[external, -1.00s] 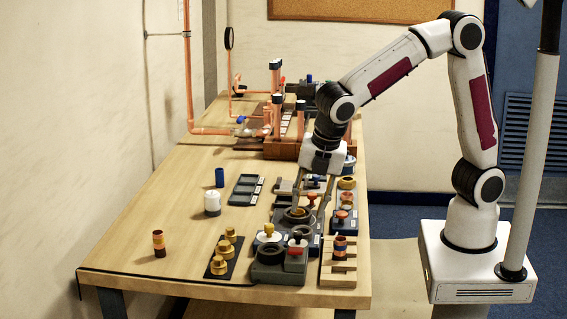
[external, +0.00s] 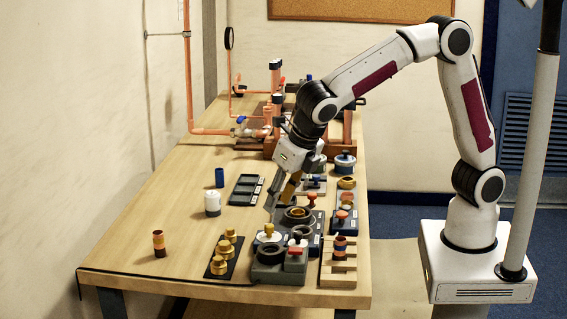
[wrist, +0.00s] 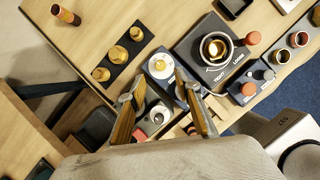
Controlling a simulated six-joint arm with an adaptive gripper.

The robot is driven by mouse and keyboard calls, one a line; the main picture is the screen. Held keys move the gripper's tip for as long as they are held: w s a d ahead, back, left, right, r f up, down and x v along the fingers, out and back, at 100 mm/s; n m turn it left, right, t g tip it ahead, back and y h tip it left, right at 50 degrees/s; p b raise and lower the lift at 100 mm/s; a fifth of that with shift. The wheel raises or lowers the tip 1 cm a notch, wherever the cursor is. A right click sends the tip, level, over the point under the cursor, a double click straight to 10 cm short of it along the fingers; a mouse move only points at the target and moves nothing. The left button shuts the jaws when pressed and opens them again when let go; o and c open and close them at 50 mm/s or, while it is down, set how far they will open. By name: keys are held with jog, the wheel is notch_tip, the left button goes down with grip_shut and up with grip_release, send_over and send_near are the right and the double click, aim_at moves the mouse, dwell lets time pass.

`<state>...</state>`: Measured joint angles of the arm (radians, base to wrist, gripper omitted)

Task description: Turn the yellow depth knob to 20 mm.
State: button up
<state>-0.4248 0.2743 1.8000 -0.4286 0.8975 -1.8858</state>
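The yellow depth knob (external: 268,229) stands on a round white dial at the near left of the grey fixtures. In the wrist view the knob (wrist: 160,65) shows from above, just beyond my fingertips. My gripper (external: 279,204) is open and empty, tilted down and left, above and behind the knob in the external view. In the wrist view my gripper (wrist: 159,78) has one finger on each side of the dial's lower part, apart from the knob. The dial's markings are too small to read.
A grey cup fixture (wrist: 215,48) marked TIGHT and LOOSE holds a copper-coloured piece beside the dial. A red knob (external: 296,252) and grey block stand in front. Brass fittings (wrist: 115,55) sit on a black strip to the left.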

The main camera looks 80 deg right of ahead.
aim_at(269, 225)
dwell(0.4)
jog(key=shift+x, duration=3.9)
grip_shut()
